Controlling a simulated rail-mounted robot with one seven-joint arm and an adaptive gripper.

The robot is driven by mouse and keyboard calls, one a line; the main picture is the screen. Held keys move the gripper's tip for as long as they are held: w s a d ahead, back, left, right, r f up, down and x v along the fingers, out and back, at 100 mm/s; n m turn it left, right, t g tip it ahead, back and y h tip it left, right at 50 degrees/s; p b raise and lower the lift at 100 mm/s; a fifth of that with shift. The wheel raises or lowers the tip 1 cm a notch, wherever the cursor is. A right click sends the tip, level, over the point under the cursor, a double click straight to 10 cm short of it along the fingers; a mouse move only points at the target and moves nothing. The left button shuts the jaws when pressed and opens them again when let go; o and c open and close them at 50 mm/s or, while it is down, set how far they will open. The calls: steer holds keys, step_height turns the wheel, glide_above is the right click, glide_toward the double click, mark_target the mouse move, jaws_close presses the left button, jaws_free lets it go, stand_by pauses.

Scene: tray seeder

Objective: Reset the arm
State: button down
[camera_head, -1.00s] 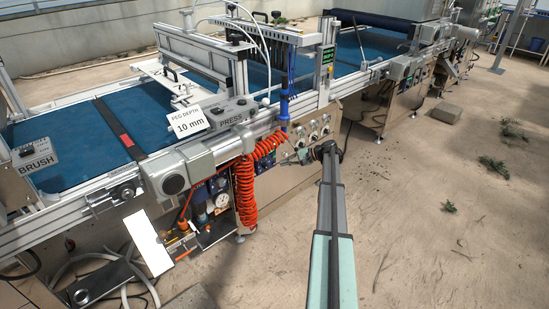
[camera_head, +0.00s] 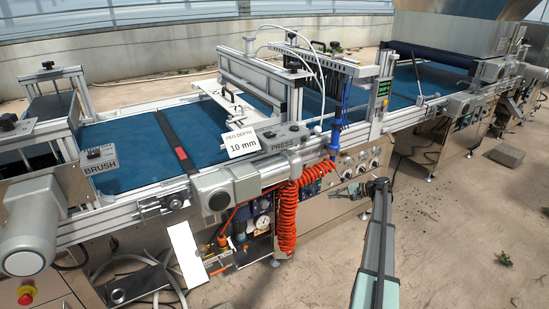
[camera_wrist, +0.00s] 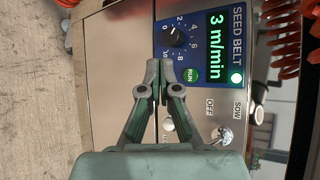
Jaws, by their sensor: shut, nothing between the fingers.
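My gripper (camera_wrist: 158,72) is shut and empty in the wrist view, its two grey-green fingers together in front of the seed belt control panel. The panel has a display (camera_wrist: 217,48) reading 3 m/min, a black knob (camera_wrist: 174,37), a green RUN button (camera_wrist: 190,75) and a metal toggle switch (camera_wrist: 222,134) between OFF and SOW labels. The fingertips appear close to the panel, left of the RUN button; contact cannot be told.
The seeder line has a blue belt (camera_head: 135,150), a press frame (camera_head: 262,85) and a brush unit (camera_head: 45,150). An orange coiled hose (camera_head: 287,215) hangs left of my arm.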

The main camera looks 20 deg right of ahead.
steer(key=s+a+f+n+g+h, duration=0.2)
steer(key=s+a+f+g, duration=0.3)
steer(key=s+a+f, duration=0.85)
steer(key=s+a+f+n+g+h, duration=0.2)
steer(key=s+a+f+g, duration=0.3)
steer(key=s+a+f, duration=0.8)
steer(key=s+a+n+g+h, duration=0.1)
steer(key=s+a+n+g, duration=0.2)
steer(key=s+a, duration=0.95)
steer(key=s+a+n+g+h, duration=0.25)
steer(key=s+a, duration=0.35)
steer(key=s, duration=0.4)
steer(key=s+a+n+g+h, duration=0.25)
steer(key=s+a, duration=0.35)
steer(key=s, duration=0.4)
step_height(320, 180, up, 15)
steer(key=w+t+p, duration=0.2)
steer(key=p, duration=1.5)
steer(key=shift+w+d+r+y, duration=0.15)
steer(key=shift+w+d+y, duration=0.05)
steer(key=shift+w+y, duration=0.1)
